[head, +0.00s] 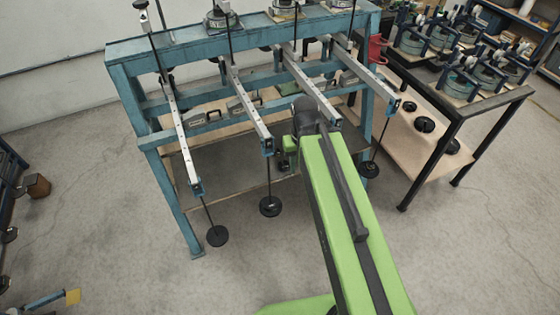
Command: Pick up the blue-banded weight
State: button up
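I cannot make out a blue band on any weight. Several dark round weights (424,124) lie on the low wooden shelf at the right. My green arm reaches up from the bottom toward the frame. A small green part at its far end (289,150) is beside the levers. My gripper's fingers cannot be made out there, nor anything held.
The blue frame (125,100) carries several grey levers (245,108) that jut toward me. A black-legged table (480,130) with several blue devices stands at the right.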

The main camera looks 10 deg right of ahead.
aim_at(282, 168)
jog(key=i, duration=1.45)
jog(key=z, duration=0.05)
